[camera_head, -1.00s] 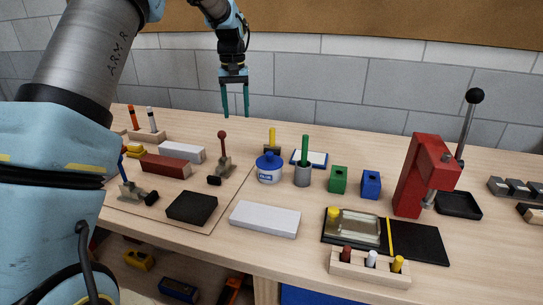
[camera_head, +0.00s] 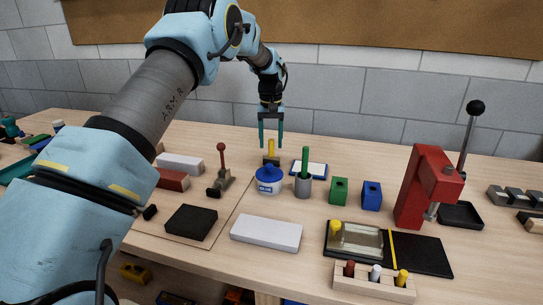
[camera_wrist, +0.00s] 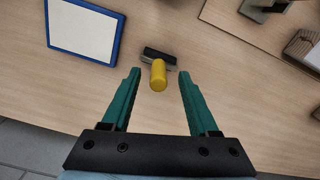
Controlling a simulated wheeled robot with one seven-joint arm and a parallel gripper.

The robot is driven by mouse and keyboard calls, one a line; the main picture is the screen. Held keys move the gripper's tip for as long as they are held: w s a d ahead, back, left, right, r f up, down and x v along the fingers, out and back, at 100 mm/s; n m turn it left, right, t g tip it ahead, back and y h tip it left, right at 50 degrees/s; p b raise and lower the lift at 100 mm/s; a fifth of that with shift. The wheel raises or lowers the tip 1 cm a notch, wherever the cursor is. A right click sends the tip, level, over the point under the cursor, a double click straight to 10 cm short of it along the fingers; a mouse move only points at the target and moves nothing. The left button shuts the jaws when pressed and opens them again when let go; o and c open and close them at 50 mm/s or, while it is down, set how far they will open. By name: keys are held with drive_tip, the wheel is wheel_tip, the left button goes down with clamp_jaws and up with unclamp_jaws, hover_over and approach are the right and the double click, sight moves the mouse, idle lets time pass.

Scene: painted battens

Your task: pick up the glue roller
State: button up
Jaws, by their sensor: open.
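The glue roller appears to be the tool with an upright yellow handle and a dark, wide head (camera_head: 271,158), standing on the bench behind the white and blue glue pot (camera_head: 268,180). My gripper (camera_head: 271,144) is open and empty, pointing down above it. In the head view its fingers overlap the handle. In the wrist view the yellow handle (camera_wrist: 158,75) lies between the open green fingertips of my gripper (camera_wrist: 160,74), with the dark head just beyond them. Contact cannot be made out.
A blue-framed white pad (camera_head: 310,169) lies close to the right. A grey cup (camera_head: 303,187) holds a green-handled item. Green (camera_head: 339,190) and blue (camera_head: 371,195) blocks and a red lever press (camera_head: 424,187) stand farther right. The brick wall rises behind the bench.

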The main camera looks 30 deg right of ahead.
sight(271, 157)
drive_tip(key=shift+d+f+p, duration=0.1)
drive_tip(key=shift+f+p, duration=0.35)
drive_tip(key=shift+f, duration=1.15)
clamp_jaws()
